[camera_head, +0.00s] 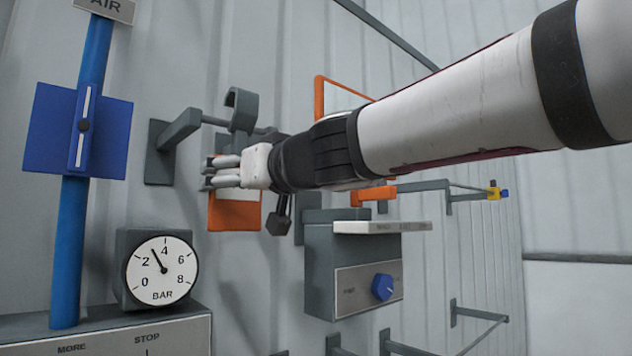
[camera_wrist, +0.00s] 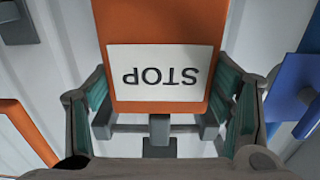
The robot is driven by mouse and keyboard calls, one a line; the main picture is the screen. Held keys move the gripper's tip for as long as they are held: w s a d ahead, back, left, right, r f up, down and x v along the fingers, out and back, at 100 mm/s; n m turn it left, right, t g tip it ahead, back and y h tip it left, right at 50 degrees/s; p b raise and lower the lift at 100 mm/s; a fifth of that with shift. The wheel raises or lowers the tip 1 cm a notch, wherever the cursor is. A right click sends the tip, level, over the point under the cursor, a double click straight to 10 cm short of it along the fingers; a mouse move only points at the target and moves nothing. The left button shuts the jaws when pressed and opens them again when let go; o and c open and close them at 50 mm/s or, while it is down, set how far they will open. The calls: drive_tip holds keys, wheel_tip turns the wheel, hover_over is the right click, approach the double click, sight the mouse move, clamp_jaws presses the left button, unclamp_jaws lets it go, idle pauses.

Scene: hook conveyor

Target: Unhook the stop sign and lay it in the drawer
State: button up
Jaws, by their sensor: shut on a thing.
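The stop sign is an orange plate (camera_head: 236,214) that hangs below my gripper in the head view, partly hidden by the fingers. In the wrist view its white STOP label (camera_wrist: 160,78) appears upside down between the two fingers. My gripper (camera_head: 212,171) is shut on the sign from its sides. A grey hook (camera_head: 240,108) rises above the sign beside a wall-mounted bar (camera_head: 214,121); I cannot tell whether they touch. No drawer can be made out for certain.
A pressure gauge (camera_head: 160,270) and a blue pole (camera_head: 78,240) with a blue plate (camera_head: 42,130) stand at the left. A grey box with a blue knob (camera_head: 382,287) and a pale ledge (camera_head: 375,227) is at the centre right. Another orange frame (camera_head: 319,98) is behind my arm.

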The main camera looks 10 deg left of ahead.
drive_tip(key=b+v, duration=0.1)
drive_tip(key=v, duration=1)
drive_tip(key=shift+b, duration=0.4)
idle(0.4)
drive_tip(key=shift+s+d, duration=0.1)
drive_tip(key=shift+s, duration=0.1)
